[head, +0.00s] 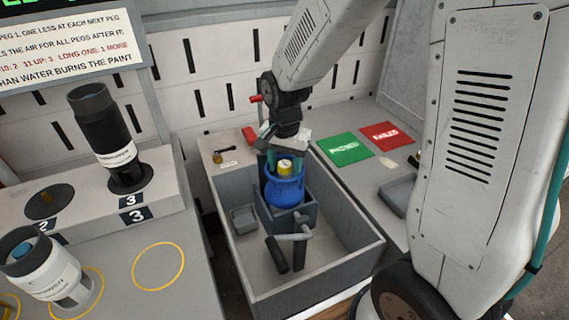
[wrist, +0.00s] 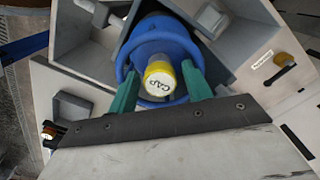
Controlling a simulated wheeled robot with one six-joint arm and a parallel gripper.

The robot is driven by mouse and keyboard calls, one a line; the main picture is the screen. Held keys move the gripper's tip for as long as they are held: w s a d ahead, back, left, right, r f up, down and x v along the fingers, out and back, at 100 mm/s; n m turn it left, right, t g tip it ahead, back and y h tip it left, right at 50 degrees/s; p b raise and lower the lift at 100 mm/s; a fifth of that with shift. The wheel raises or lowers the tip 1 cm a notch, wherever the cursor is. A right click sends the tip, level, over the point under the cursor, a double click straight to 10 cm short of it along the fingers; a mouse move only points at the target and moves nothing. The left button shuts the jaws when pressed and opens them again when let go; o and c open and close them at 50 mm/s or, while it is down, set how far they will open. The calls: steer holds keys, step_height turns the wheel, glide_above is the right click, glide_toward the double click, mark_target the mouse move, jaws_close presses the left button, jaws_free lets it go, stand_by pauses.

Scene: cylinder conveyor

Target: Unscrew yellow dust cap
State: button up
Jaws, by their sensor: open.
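The yellow dust cap (head: 285,167) sits on top of the blue cylinder (head: 284,191), which stands upright in a grey bin. In the wrist view the cap (wrist: 159,80) shows its white top lettered "CAP", inside the blue collar of the cylinder (wrist: 166,38). My gripper (head: 286,160) is above the cylinder, pointing down. In the wrist view its two green fingers (wrist: 160,88) are open, one on each side of the cap, with a gap to the cap visible. Whether the fingers are level with the cap I cannot tell.
The bin (head: 345,262) has walls around the cylinder, a small tray (head: 243,219) and a dark tool (head: 277,254). Green (head: 344,149) and red (head: 387,136) mats lie right.

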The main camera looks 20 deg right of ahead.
jaws_close()
steer(key=n, duration=0.4)
steer(key=shift+n, duration=1)
steer(key=shift+n, duration=1.1)
steer(key=n, duration=0.3)
steer(key=shift+n, duration=0.4)
